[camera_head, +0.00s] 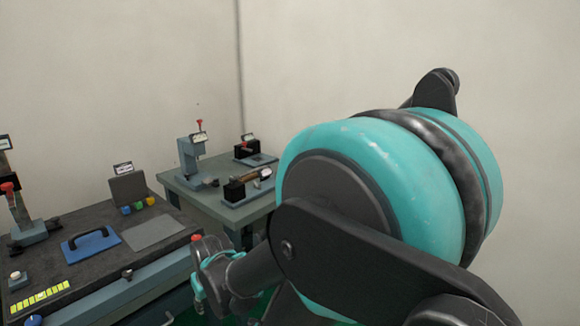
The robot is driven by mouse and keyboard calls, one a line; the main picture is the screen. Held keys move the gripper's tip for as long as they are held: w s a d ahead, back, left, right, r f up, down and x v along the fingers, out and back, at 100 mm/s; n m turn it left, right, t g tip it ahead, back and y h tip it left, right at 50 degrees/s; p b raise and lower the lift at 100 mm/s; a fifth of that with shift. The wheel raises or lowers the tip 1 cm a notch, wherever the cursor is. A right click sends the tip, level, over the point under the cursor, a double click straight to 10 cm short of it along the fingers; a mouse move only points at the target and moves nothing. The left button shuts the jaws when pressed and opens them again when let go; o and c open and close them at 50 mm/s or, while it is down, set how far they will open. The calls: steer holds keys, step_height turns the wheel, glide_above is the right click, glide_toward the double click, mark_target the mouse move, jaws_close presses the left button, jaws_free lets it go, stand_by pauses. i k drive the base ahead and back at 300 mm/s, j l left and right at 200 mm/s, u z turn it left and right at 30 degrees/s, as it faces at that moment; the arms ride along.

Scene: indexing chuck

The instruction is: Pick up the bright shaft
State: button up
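A brownish rod (243,177) lies in a fixture with a black block (234,190) on the grey-green table (205,199). A pale, bright piece (265,173) shows at its right end. I cannot tell whether either of these is the bright shaft; no other shaft shows clearly. The far end of my arm, with my gripper (199,288), hangs low in front of the tables, apart from the rod. Its fingers are too small and turned away to tell open from shut.
A dark workbench (75,262) at left carries a blue tray with a black handle (91,243), a grey plate (138,233), coloured knobs (138,207) and a red-topped press (22,215). Another red-topped press (192,150) stands on the grey-green table. My arm hides the right side.

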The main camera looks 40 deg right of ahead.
mark_target(248, 173)
steer(key=i+l+z, duration=0.3)
steer(key=i+l, duration=0.2)
steer(key=i+l+z, duration=0.3)
steer(key=i, duration=0.25)
steer(key=l, duration=0.1)
